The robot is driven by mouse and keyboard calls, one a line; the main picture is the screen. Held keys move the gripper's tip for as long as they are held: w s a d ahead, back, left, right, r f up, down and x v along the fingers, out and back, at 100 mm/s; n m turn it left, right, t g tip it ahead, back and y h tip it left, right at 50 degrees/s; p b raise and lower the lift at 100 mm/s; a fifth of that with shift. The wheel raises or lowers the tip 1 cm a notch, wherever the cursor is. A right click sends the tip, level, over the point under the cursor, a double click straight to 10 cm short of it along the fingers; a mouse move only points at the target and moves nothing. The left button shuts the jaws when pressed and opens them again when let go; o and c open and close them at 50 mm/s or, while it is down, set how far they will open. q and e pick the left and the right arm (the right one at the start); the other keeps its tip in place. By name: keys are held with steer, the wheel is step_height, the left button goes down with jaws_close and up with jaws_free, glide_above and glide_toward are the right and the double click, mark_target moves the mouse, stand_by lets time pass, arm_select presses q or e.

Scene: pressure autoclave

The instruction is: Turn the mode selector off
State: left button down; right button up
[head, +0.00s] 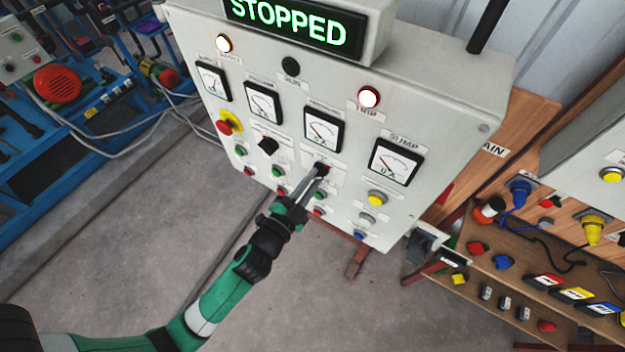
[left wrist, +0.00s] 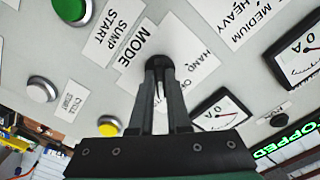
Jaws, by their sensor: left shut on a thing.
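The mode selector is a small black knob on the grey control panel (head: 455,105). In the left wrist view the knob (left wrist: 159,62) sits between labels reading "MODE" and "HAND"; a further label is partly covered by the fingers. My left gripper (head: 322,172) reaches up to the panel below the middle meters, and it also shows in the left wrist view (left wrist: 160,78). Its two fingers are shut on the mode selector and hide most of it. I cannot tell which position the knob points to. My right gripper is not in view.
A display (head: 292,22) reads "STOPPED". The trip lamp (head: 369,97) is lit. Another black selector (head: 268,146) and several push buttons surround the gripper closely. A yellow-and-red emergency stop (head: 228,124) is at the panel's left. The floor below is clear.

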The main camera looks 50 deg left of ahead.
arm_select(q)
steer(key=n+b, duration=0.3)
steer(key=n, duration=0.1)
steer(key=shift+f+n, duration=0.1)
steer(key=shift+n, duration=0.3)
steer(key=shift+n+b, duration=1.3)
steer(key=shift+n, duration=0.6)
steer(key=c, duration=0.9)
jaws_free()
